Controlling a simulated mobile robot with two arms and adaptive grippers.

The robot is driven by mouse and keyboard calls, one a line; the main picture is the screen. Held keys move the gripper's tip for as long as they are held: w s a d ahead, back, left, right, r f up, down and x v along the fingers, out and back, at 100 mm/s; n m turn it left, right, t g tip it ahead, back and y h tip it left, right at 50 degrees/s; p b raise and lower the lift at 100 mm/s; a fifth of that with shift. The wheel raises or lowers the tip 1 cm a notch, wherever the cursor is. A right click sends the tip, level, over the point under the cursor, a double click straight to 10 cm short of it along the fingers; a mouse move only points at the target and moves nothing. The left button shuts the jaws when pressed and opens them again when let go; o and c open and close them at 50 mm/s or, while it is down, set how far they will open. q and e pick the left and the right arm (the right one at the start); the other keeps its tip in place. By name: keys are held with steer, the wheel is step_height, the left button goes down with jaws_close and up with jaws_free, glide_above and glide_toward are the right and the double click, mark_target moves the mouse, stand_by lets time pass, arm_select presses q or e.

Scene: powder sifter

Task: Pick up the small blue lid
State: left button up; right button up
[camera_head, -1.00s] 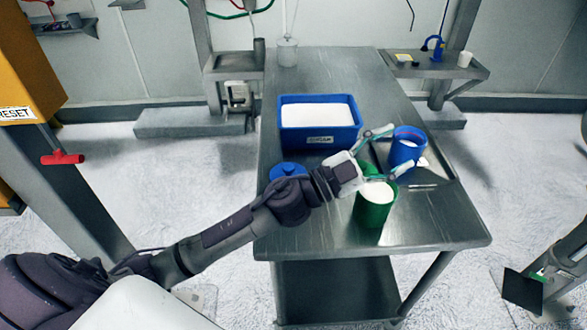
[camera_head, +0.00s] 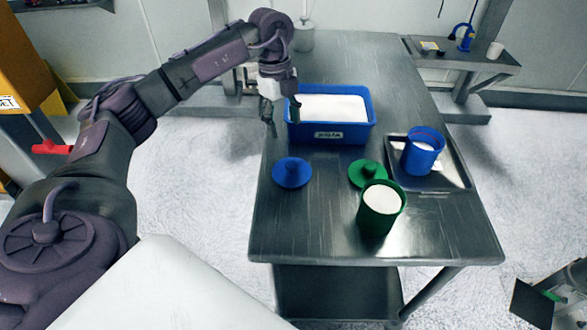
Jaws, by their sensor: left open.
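The small blue lid (camera_head: 291,174) lies flat on the metal table, knob up, near the table's left edge. My left gripper (camera_head: 284,128) points down above and behind the lid, beside the left end of the blue bin. Its fingers are open and empty, apart from the lid.
The blue bin (camera_head: 329,133) of white powder stands behind the lid. A green lid (camera_head: 354,177) and a green cup (camera_head: 380,222) of powder are to its right. A blue cup (camera_head: 421,158) stands on a metal tray (camera_head: 453,178). The front-left tabletop (camera_head: 300,225) is clear.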

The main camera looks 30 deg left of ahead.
arm_select(q)
steer(key=p, duration=0.1)
glide_above(292, 163)
steer(key=a, duration=0.2)
steer(key=f, duration=0.7)
steer(key=shift+w+d, duration=0.1)
steer(key=shift+d, duration=0.15)
steer(key=shift+d+f+p, duration=0.25)
steer(key=shift+f+p, duration=0.2)
steer(key=shift+f, duration=0.05)
steer(key=f, duration=0.1)
steer(key=d+f+p, duration=0.1)
steer(key=f, duration=0.1)
steer(key=shift+s+f, duration=0.2)
steer(key=shift+f, duration=0.45)
jaws_close()
steer(key=shift+r, duration=0.1)
